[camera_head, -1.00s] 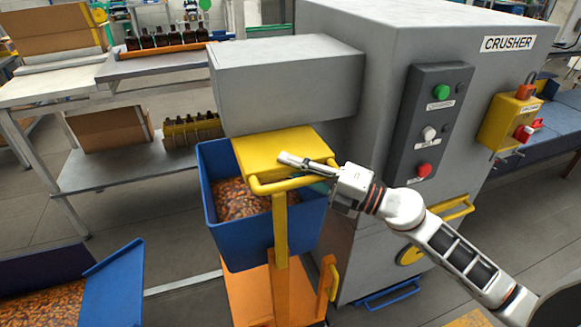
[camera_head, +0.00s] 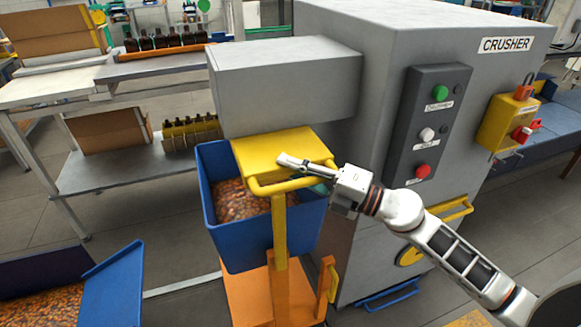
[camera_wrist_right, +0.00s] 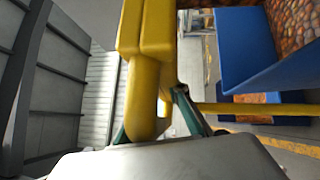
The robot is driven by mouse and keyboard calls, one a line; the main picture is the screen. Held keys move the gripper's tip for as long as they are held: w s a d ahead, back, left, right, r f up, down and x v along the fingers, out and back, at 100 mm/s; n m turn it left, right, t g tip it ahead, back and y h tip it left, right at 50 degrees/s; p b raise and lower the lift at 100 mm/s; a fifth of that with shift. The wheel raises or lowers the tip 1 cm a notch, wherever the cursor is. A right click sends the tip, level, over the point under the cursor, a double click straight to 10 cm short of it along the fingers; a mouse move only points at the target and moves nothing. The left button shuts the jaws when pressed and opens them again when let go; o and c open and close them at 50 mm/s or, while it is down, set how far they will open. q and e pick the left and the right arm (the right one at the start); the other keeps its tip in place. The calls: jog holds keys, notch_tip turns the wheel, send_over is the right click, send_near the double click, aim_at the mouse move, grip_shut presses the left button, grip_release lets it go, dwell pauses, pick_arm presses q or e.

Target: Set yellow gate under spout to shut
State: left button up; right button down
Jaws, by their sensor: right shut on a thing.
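The yellow gate (camera_head: 272,150) is a flat plate sticking out toward me from under the grey box-shaped spout (camera_head: 285,88) of the crusher. A yellow bar handle (camera_head: 268,187) runs along its near edge. My right gripper (camera_head: 312,174) reaches in from the right and is shut on the gate's handle. In the right wrist view, the yellow handle bar (camera_wrist_right: 150,95) lies between the dark green-edged fingers (camera_wrist_right: 155,118). How far the plate extends under the spout is hidden. My left gripper is not in view.
A blue bin (camera_head: 225,240) with amber pieces stands below the gate on an orange cart (camera_head: 247,295) with a yellow upright. The crusher body (camera_head: 440,45) and its button panel (camera_head: 428,125) stand close to my right arm. Another blue bin (camera_head: 115,280) is at lower left.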

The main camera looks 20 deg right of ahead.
jog(key=shift+s+a+f, duration=0.15)
jog(key=shift+a+f, duration=0.05)
jog(key=shift+f, duration=0.4)
jog(key=c, duration=2)
grip_release()
jog(key=shift+r, duration=0.15)
jog(key=shift+r, duration=0.15)
jog(key=shift+d, duration=0.1)
jog(key=v, duration=1.1)
jog(key=shift+s+d, duration=0.2)
jog(key=shift+d, duration=0.1)
